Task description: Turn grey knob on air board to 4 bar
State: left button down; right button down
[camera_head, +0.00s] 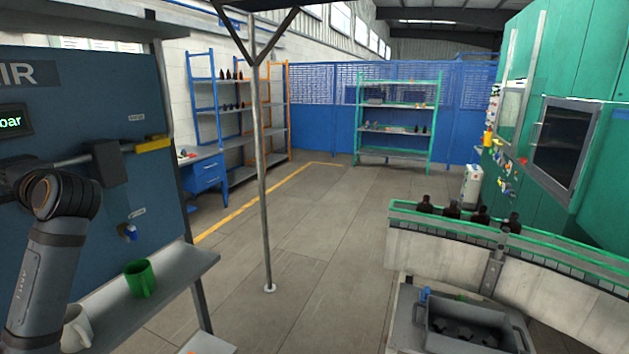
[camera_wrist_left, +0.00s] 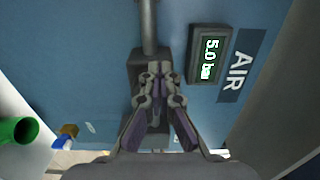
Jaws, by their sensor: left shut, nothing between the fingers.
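The blue-grey air board (camera_head: 120,95) stands at the left in the head view. It also fills much of the left wrist view (camera_wrist_left: 215,120). Its display (camera_wrist_left: 208,55) reads 5.0 bar beside the AIR label (camera_wrist_left: 238,73); in the head view the display (camera_head: 14,121) is cut off by the left edge. A dark block (camera_head: 109,163) sits on the board's pipe. My left gripper (camera_wrist_left: 160,75) is shut and empty, over a dark block on the pipe (camera_wrist_left: 148,25); whether it touches cannot be told. I cannot make out the grey knob. My right gripper is not in view.
A yellow handle (camera_head: 154,143) and a blue valve (camera_head: 130,232) are on the board. Below, a shelf (camera_head: 165,300) holds a green mug (camera_head: 140,279) and a white mug (camera_head: 76,326). A thin post (camera_head: 264,190) stands right of the board. Open floor lies beyond.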

pick_arm(q)
jog(key=shift+f+b, duration=0.3)
jog(key=shift+f, duration=0.2)
jog(key=shift+f+b, duration=0.3)
jog(key=shift+f, duration=0.5)
jog(key=p+v, duration=0.1)
jog(key=v, duration=0.5)
jog(key=shift+s+p, duration=0.3)
jog(key=shift+a+f, duration=0.15)
jog(key=shift+f, duration=0.05)
